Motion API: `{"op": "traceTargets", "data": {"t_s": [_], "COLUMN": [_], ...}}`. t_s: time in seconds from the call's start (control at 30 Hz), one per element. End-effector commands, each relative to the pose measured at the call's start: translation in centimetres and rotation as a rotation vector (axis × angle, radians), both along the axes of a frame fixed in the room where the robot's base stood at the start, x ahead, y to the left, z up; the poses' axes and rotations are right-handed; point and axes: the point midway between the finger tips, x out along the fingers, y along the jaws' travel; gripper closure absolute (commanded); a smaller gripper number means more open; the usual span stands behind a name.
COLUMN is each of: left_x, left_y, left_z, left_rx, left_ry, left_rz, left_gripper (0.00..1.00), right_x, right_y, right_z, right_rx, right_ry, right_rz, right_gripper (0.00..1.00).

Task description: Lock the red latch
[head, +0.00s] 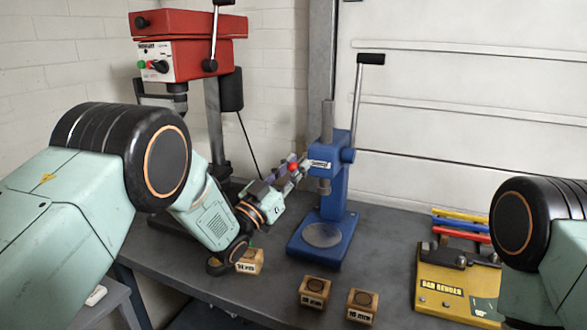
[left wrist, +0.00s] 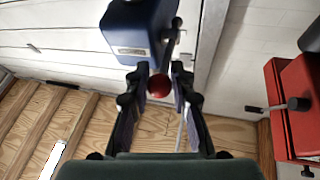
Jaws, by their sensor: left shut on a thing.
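The red latch shows as a round red knob (head: 293,167) beside the upper body of the blue press (head: 333,185). In the left wrist view the red knob (left wrist: 159,86) sits between the two black fingers, below the blue press body (left wrist: 140,30). My left gripper (head: 290,168) reaches in from the left and is shut on the knob. The fingers hide part of the latch, so its exact position is hard to tell. My right gripper is out of view; only part of my right arm shows at the right edge.
A red drill press (head: 190,45) stands behind my left arm. Small wooden blocks (head: 314,291) lie at the bench's front, one (head: 250,262) near my left wrist. A yellow bar bender (head: 440,285) stands at right. The bench (head: 385,235) is clear right of the blue press.

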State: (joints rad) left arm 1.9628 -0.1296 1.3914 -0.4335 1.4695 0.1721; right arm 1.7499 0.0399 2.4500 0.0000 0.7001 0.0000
Motion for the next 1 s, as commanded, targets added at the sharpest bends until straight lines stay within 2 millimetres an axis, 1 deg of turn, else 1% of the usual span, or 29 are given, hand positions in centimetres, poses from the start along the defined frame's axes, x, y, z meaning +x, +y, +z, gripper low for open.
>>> {"op": "traceTargets", "data": {"t_s": [0.37, 0.47, 0.6, 1.0], "left_x": [0.0, 0.0, 0.0, 0.3], "left_y": [0.0, 0.0, -0.1, -0.2], "left_z": [0.2, 0.6, 1.4, 2.8], "left_rx": [0.000, 0.008, 0.028, 0.090], "left_ry": [0.003, 0.028, 0.090, 0.278], "left_rz": [-0.003, -0.003, -0.003, -0.004], "left_gripper": [1.00, 1.00, 1.00, 1.00], "right_x": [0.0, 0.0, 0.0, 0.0], "right_y": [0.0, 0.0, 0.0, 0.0], "right_z": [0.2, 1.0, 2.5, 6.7], "right_rx": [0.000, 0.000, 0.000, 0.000], "right_ry": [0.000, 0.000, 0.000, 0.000], "right_rz": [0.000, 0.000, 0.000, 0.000], "right_gripper": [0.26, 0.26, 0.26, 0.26]}}
